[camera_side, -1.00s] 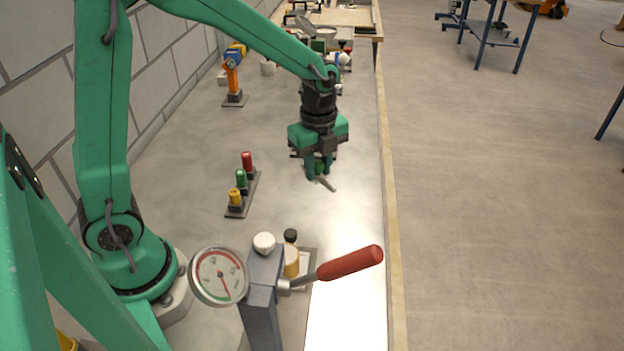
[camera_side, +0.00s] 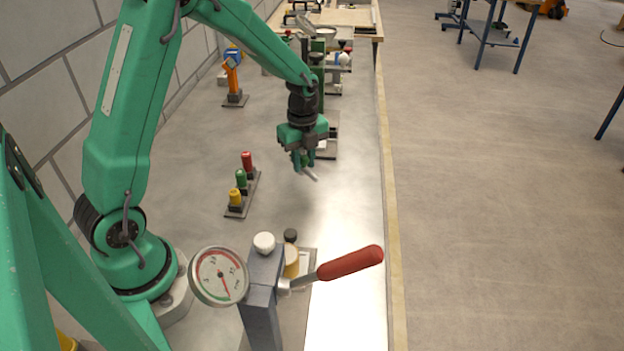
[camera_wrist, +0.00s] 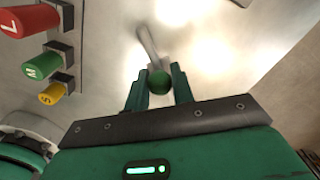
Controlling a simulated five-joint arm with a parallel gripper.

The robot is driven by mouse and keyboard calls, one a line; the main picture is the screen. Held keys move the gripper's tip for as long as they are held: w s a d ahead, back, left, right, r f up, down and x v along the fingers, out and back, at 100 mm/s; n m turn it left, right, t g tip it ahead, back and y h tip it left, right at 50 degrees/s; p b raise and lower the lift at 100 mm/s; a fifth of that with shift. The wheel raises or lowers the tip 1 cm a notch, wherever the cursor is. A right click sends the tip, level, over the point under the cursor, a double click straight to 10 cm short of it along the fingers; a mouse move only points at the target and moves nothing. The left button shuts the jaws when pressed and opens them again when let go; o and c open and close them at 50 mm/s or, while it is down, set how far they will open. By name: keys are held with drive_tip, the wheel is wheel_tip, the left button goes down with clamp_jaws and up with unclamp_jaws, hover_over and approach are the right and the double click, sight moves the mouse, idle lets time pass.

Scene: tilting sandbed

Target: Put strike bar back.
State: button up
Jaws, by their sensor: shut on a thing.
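My gripper (camera_side: 303,160) is over the middle of the bench, its fingers pointing down. In the wrist view its two fingers (camera_wrist: 159,90) close around a green ball-shaped knob. A thin grey bar (camera_wrist: 147,42) runs out from this knob past the fingertips; I take it to be the strike bar. In the side view the bar (camera_side: 310,174) pokes out below the fingers, tilted, and looks clear of the bench top. The side view does not show clearly where the bar's resting place is.
A rack with red, green and yellow knobs (camera_side: 241,187) stands left of my gripper. A gauge (camera_side: 219,276) and a post with a red-handled lever (camera_side: 350,263) stand in front. An orange stand (camera_side: 232,80) and several fixtures (camera_side: 330,70) are farther back. The bench's right side is clear.

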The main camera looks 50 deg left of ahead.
sight(304, 170)
drive_tip(key=shift+f, duration=0.1)
drive_tip(key=shift+f, duration=1.9)
drive_tip(key=shift+f, duration=0.1)
drive_tip(key=o, duration=0.9)
drive_tip(key=shift+o, duration=0.2)
wheel_tip(304, 170, up, 12)
drive_tip(key=shift+r, duration=0.15)
